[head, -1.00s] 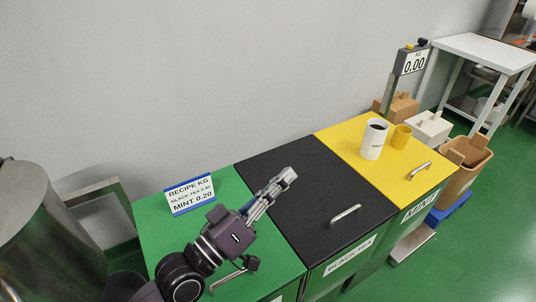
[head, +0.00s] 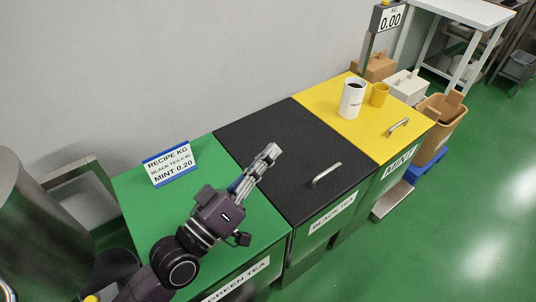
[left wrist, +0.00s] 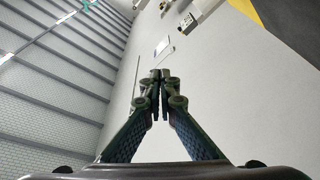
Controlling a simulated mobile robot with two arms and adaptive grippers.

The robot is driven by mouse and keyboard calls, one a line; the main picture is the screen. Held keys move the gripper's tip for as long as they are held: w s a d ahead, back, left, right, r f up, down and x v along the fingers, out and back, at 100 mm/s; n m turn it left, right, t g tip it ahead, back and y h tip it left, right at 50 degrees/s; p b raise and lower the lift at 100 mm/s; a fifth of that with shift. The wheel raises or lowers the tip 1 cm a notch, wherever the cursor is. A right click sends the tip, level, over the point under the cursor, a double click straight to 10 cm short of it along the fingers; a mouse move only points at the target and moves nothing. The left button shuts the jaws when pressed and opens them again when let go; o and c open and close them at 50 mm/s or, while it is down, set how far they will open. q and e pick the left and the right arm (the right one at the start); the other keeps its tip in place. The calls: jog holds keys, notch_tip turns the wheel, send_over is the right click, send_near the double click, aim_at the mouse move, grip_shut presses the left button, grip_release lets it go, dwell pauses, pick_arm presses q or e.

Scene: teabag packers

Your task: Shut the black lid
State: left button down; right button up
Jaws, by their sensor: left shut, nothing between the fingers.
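The black lid (head: 285,135) lies flat on the black tea bin in the head view, level with the green and yellow lids beside it. It looks shut. Its silver handle (head: 325,175) is near the front edge. My left gripper (head: 271,152) is over the left part of the black lid, its fingers together and empty; I cannot tell whether it touches the lid. In the left wrist view the closed fingertips (left wrist: 160,76) point at the wall. My right gripper is not in view.
A green lid (head: 135,185) with a recipe sign (head: 170,164) is to the left. A yellow lid (head: 318,98) to the right carries a white cup (head: 351,100) and a yellow cup (head: 379,95). A scale display (head: 390,18) and cardboard boxes stand beyond. A metal vessel (head: 35,240) is at left.

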pick_arm(q)
notch_tip(320, 180, up, 4)
jog(key=p, duration=0.3)
jog(key=s+a+f+b, duration=0.3)
jog(key=s+a, duration=0.2)
jog(key=a, duration=0.3)
jog(key=shift+s+f, duration=0.2)
jog(key=shift+f, duration=0.2)
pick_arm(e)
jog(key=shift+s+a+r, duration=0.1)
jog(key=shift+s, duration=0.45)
